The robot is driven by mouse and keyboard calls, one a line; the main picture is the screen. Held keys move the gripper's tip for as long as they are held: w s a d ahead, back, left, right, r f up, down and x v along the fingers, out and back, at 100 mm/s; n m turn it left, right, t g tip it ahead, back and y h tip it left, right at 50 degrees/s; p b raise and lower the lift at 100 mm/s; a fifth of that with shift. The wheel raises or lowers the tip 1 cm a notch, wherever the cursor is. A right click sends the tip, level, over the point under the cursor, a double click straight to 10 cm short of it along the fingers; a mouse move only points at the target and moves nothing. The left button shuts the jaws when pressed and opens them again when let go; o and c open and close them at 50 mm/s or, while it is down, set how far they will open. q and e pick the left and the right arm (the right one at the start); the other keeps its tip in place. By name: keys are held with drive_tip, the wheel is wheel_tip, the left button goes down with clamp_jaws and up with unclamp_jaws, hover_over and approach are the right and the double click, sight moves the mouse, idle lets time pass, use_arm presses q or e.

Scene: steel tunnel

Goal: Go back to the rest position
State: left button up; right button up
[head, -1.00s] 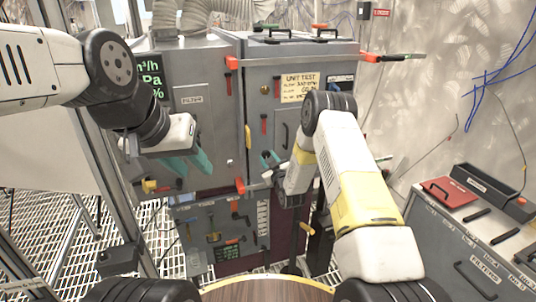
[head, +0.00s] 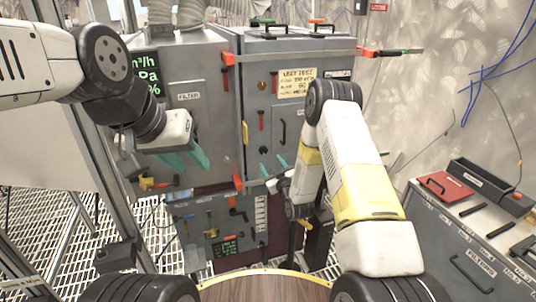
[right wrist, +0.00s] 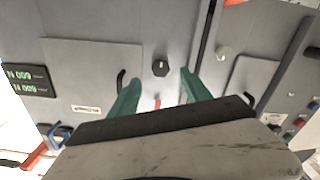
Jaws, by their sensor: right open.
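My left gripper (head: 186,160) has teal fingers spread apart. It is empty in front of the left grey cabinet (head: 198,118), below its FILTER label.
A lower panel (head: 222,232) with handles and a small green display sits under the cabinets. A red-orange bar (head: 372,53) sticks out at the upper right. A grey bench (head: 470,235) with a red lid (head: 445,187) and black tray stands at right. The grating floor shows at left.

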drive_tip(key=shift+s, duration=0.2)
drive_tip(key=d+r+m+g+h, duration=0.2)
drive_tip(key=d+r+g, duration=0.15)
drive_tip(key=r, duration=0.95)
drive_tip(key=s+d+r+m+g+h, duration=0.1)
drive_tip(key=s+d+r, duration=0.1)
drive_tip(key=s+r, duration=0.25)
drive_tip(key=s+d+r+m+g, duration=0.1)
drive_tip(key=s+d+r, duration=0.2)
drive_tip(key=r, duration=0.2)
drive_tip(key=s+d+r+m+g, duration=0.1)
drive_tip(key=s+r+g, duration=0.1)
drive_tip(key=s, duration=1.4)
drive_tip(key=s+d+r+m+g, duration=0.1)
drive_tip(key=s+d+r+g, duration=0.1)
drive_tip(key=s, duration=1.3)
drive_tip(key=shift+s+r+m+g, duration=0.4)
drive_tip(key=shift+r+g, duration=0.35)
